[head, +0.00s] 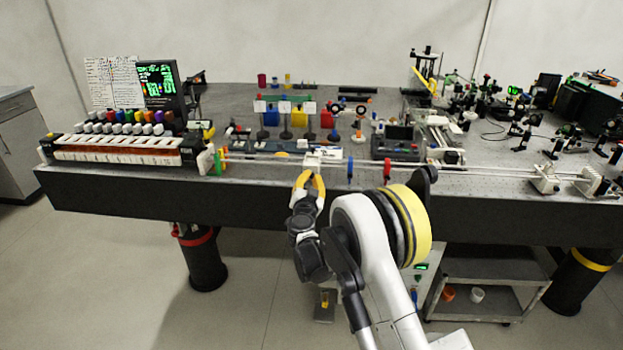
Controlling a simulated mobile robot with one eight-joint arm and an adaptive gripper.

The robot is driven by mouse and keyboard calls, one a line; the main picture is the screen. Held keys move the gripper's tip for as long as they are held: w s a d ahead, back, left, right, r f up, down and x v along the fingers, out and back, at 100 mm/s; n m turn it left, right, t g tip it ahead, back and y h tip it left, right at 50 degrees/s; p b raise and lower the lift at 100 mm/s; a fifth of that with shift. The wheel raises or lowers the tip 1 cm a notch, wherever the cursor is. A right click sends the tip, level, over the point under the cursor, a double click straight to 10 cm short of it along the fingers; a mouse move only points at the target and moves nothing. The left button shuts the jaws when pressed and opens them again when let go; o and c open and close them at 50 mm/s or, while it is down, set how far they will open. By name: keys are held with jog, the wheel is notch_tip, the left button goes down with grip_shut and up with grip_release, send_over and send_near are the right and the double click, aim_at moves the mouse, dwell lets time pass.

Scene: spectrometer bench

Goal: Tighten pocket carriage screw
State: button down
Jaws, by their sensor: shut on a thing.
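In the head view, a small white carriage (313,159) sits on the long rail (265,158) along the front edge of the bench. My gripper (310,177), with yellow fingers, reaches up to the front of this carriage from below. Its fingers are closed at the carriage's front face, where they seem to hold the carriage screw. The screw itself is too small and too covered by the fingers to make out, and I cannot tell how far it is turned.
A green disc (217,162), a blue disc (350,169) and a red disc (387,169) stand along the rail. A long rack with white keys (115,149) is at the left. Optics crowd the bench at the right. A grey cart (487,281) stands below the bench.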

jog(key=m+b, duration=0.1)
jog(key=m, duration=0.4)
jog(key=shift+m, duration=0.3)
jog(key=m, duration=0.5)
jog(key=shift+m+b, duration=0.3)
jog(key=shift+b, duration=0.1)
jog(key=m, duration=0.5)
jog(key=shift+a, duration=0.1)
jog(key=m, duration=0.5)
jog(key=shift+m+b, duration=0.3)
jog(key=shift+b, duration=0.1)
jog(key=shift+r, duration=0.1)
jog(key=c, duration=1.4)
grip_release()
jog(key=shift+s, duration=0.1)
